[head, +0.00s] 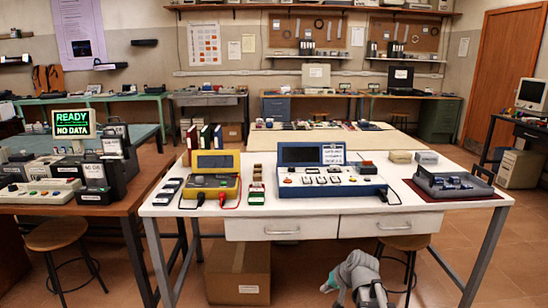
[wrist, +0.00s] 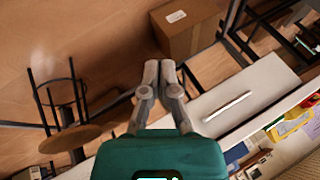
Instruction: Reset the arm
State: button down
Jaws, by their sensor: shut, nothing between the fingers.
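My arm (head: 356,272) shows at the bottom of the head view, low in front of the white table. My gripper (wrist: 160,68) is in the middle of the wrist view, its two grey fingers together and nothing between them. The fingers appear apart from the furniture.
A white table (head: 300,222) with two drawers stands ahead, carrying a blue console (head: 335,184), a yellow meter (head: 212,188) and a grey tray (head: 455,196). Bare floor lies around the arm.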

jog(key=s+f+n+g+h+p, duration=0.15)
jog(key=s+g+h, duration=0.35)
jog(key=s, duration=0.9)
notch_tip(320, 180, up, 26)
jog(key=p, duration=2.5)
jog(key=shift+w+d+f+n+p, duration=0.2)
jog(key=shift+w+d+n+p, duration=0.05)
jog(key=shift+n+p, duration=0.1)
